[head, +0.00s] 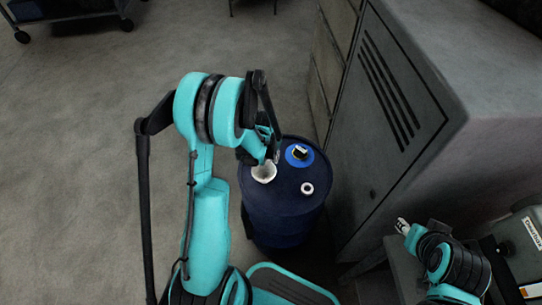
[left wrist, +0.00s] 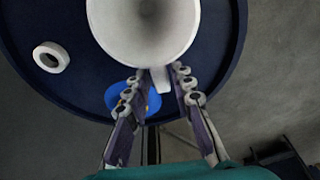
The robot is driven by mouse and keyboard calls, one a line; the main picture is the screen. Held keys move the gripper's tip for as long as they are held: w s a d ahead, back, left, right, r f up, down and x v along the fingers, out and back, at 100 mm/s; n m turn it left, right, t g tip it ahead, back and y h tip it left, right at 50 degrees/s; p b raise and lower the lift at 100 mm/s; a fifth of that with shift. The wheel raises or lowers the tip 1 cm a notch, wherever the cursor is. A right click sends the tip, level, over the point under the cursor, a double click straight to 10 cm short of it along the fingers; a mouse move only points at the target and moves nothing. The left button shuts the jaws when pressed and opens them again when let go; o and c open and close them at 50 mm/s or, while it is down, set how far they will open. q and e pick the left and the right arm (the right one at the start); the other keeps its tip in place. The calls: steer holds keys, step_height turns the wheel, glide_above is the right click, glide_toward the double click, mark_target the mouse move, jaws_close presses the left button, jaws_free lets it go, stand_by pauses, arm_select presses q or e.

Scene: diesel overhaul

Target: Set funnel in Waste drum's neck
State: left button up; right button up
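The white funnel (head: 263,174) is over the left part of the dark blue waste drum's top (head: 285,215). In the left wrist view the funnel's wide mouth (left wrist: 145,28) faces the camera and its spout is hidden. My left gripper (left wrist: 157,75) has its fingertips on either side of the funnel's narrow white tab and seems shut on it. A white ring-shaped neck (head: 307,188) is on the drum's right side, apart from the funnel; it also shows in the left wrist view (left wrist: 50,57). My right gripper (head: 403,227) is at lower right, its fingers too small to read.
A blue disc with a black and white piece (head: 299,153) is on the drum top. A grey vented cabinet (head: 400,110) stands close to the drum's right. A bench with a labelled grey case (head: 525,240) is at lower right.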

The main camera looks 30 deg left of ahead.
arm_select(q)
steer(key=shift+o, duration=0.3)
steer(key=v, duration=1.2)
stand_by(0.5)
